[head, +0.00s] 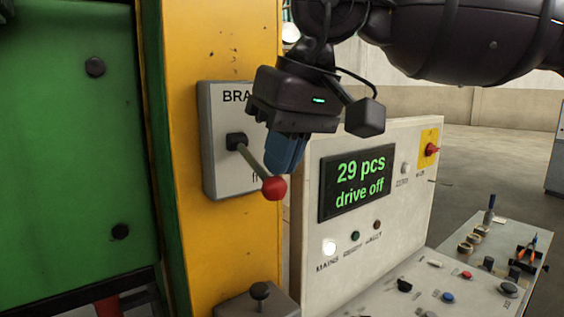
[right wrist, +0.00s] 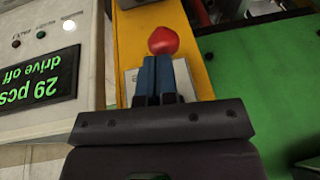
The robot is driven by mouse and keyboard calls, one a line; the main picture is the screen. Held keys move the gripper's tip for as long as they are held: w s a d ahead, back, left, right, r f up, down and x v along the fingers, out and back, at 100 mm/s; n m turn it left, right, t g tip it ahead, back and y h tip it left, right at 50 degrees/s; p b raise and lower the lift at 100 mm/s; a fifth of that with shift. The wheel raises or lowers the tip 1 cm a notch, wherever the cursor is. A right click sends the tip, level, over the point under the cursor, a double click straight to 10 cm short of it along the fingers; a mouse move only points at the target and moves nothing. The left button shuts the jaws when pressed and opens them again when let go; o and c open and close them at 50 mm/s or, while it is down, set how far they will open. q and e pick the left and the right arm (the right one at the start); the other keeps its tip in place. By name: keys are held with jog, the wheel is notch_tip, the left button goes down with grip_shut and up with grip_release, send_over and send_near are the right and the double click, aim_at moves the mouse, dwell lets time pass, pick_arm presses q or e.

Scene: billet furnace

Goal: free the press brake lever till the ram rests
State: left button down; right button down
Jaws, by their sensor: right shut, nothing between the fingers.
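The brake lever (head: 249,160) comes out of a dark pivot on a grey plate (head: 217,177) marked "BRA…", on the yellow press column. It slants down to the right and ends in a red knob (head: 274,188). My right gripper (head: 282,170) is shut and empty, its blue fingers pointing down just above and behind the knob. In the right wrist view the shut fingers (right wrist: 156,62) point at the red knob (right wrist: 163,41); I cannot tell whether they touch. The ram is not clearly seen. My left gripper is not in view.
A control panel (head: 311,247) stands right of the column, its screen (head: 357,181) reading "29 pcs drive off". A desk (head: 408,270) with buttons is below it. A green press body (head: 70,150) fills the left. A tool tray lies at the lower right.

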jog(key=shift+w+f+b, duration=0.1)
jog(key=shift+f+b, duration=0.35)
jog(key=shift+b, duration=0.15)
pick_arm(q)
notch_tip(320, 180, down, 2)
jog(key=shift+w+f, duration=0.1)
pick_arm(e)
jog(key=shift+t+y, duration=0.3)
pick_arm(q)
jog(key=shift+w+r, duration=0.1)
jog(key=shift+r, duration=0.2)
pick_arm(e)
jog(key=shift+r, duration=0.3)
jog(key=shift+r+p, duration=0.15)
jog(key=shift+p, duration=0.15)
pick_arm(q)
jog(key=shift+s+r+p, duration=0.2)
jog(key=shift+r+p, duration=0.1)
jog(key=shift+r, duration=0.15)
pick_arm(e)
jog(key=shift+r, duration=0.5)
